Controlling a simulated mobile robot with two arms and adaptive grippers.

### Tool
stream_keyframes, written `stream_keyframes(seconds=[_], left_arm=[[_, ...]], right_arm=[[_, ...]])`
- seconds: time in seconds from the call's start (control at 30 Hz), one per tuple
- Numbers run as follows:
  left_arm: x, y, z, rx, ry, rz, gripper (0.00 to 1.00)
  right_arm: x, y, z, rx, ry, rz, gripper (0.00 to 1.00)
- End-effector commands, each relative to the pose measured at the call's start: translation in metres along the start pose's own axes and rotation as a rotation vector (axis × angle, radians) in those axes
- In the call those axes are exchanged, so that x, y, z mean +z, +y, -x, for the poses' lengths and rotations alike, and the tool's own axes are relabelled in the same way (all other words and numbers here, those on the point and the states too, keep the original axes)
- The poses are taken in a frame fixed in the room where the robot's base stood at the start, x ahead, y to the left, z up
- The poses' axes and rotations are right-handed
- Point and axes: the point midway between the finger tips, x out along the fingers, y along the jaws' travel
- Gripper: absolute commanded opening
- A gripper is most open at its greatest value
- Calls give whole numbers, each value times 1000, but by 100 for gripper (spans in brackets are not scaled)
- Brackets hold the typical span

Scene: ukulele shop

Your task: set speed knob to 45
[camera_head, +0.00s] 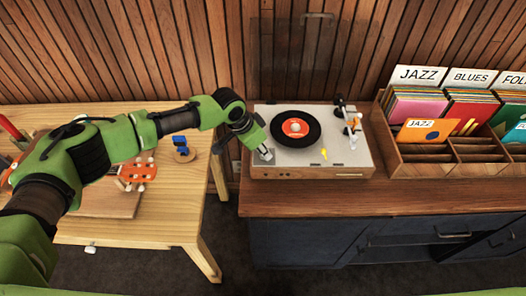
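The record player (345,158) sits on the wooden cabinet top, with a black record (284,125) with a red label on its platter. Its tonearm (346,112) is at the right side of the deck. My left gripper (264,155) points down at the front left corner of the deck, left of and in front of the record. I cannot make out the speed knob; the gripper covers that corner. The fingers are too small to tell whether they are open or hold anything. My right gripper is not in view.
Record crates (437,165) with JAZZ, BLUES and FOLK cards stand right of the player. A clear lid (310,50) rises behind it. A wooden workbench (185,215) on the left holds an orange ukulele headstock (138,172) and a blue item (179,141). The cabinet front edge (330,208) is clear.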

Motion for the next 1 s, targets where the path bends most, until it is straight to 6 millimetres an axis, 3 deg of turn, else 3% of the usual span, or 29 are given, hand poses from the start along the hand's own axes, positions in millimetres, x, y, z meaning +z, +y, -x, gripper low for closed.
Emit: stream_keyframes(seconds=[1.0], left_arm=[[-2, -4, -5, 344, 1, -827, 0]], right_arm=[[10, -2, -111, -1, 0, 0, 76]])
